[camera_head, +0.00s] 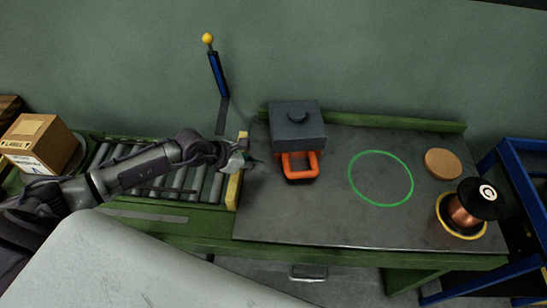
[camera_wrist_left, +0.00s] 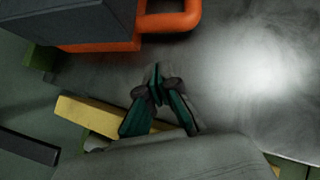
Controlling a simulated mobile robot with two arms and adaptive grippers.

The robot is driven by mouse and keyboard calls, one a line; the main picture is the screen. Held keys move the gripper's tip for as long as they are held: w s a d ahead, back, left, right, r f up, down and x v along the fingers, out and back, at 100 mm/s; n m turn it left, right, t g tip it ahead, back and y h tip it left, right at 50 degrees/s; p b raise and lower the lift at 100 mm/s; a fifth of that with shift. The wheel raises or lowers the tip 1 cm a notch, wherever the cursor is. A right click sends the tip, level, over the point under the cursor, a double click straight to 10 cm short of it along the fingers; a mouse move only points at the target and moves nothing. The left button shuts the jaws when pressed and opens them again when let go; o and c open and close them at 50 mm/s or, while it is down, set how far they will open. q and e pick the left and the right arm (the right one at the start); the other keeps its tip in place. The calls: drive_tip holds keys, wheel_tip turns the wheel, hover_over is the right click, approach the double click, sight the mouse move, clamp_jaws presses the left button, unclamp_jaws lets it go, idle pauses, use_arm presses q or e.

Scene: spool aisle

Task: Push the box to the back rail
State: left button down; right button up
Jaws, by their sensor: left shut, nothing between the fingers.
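A dark grey box (camera_head: 297,130) with a round knob on top and an orange handle (camera_head: 302,166) stands on the dark bench top near its back left corner. The green back rail (camera_head: 395,122) runs along the bench's far edge, just behind this box. My left gripper (camera_head: 254,164) is shut and empty, left of the orange handle and apart from it, by the bench's left end. In the left wrist view the gripper's fingertips (camera_wrist_left: 157,72) meet over the bench, and the grey box (camera_wrist_left: 70,18) and handle (camera_wrist_left: 170,20) show at the top. My right gripper is out of view.
A roller conveyor (camera_head: 194,188) with a yellow end stop (camera_head: 234,190) adjoins the bench on the left. A labelled cardboard box (camera_head: 36,141) sits at its far left. A green ring (camera_head: 381,178), a cork disc (camera_head: 443,163) and a copper spool (camera_head: 464,211) lie right. The bench's middle front is clear.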

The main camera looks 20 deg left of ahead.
sight(284, 159)
use_arm(q)
drive_tip(key=shift+w+d+f+p, duration=0.25)
drive_tip(key=shift+w+d, duration=0.4)
drive_tip(key=shift+w+d+f+p, duration=0.25)
drive_tip(key=shift+w+d, duration=0.35)
drive_tip(key=shift+d, duration=0.05)
drive_tip(key=shift+w+d+f+p, duration=0.25)
drive_tip(key=shift+w+d, duration=0.4)
drive_tip(key=shift+w+d+b, duration=0.35)
drive_tip(key=shift+w+d, duration=0.4)
drive_tip(key=shift+d, duration=0.1)
drive_tip(key=shift+a, duration=0.1)
